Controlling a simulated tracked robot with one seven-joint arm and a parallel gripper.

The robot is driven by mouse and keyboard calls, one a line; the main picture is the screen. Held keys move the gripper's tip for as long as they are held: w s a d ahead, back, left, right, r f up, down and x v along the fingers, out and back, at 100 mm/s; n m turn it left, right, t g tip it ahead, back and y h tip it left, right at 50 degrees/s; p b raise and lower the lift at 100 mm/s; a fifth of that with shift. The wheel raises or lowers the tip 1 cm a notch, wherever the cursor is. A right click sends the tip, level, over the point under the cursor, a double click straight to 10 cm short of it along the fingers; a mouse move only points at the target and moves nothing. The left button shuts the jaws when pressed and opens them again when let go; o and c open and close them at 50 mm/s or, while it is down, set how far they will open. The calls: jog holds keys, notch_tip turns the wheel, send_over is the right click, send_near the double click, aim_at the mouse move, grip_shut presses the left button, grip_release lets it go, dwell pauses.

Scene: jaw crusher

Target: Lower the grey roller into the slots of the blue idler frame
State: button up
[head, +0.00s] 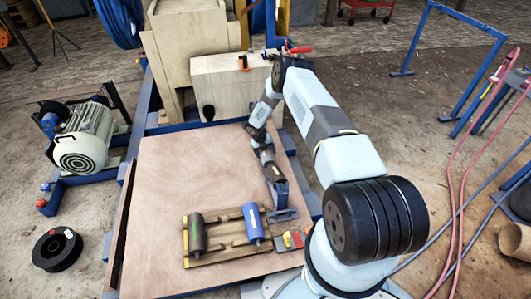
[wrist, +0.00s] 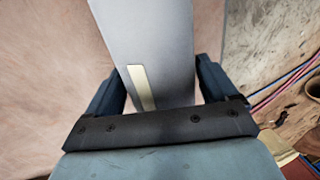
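My gripper (head: 265,148) reaches down over the right side of the wooden table top. In the wrist view the grey roller (wrist: 150,45) lies between my two fingers (wrist: 160,88), which appear to press on its sides; a pale strip shows on it. In the head view the roller (head: 271,168) is small and partly hidden by my gripper. The blue idler frame (head: 282,207) stands on the table just in front of the roller. The roller's near end appears over or close to the frame; I cannot tell whether it sits in the slots.
A wooden rack (head: 228,240) holds a dark roller (head: 197,235) and a blue roller (head: 253,223). A small red and yellow item (head: 293,240) lies beside the rack. A pale wooden machine body (head: 225,85) stands behind. The table's left half (head: 160,170) is clear.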

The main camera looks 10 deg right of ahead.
jog(key=shift+o, duration=1.1)
jog(key=shift+s, duration=0.1)
jog(key=v, duration=1.3)
jog(key=shift+r, duration=0.3)
jog(key=shift+a, duration=0.15)
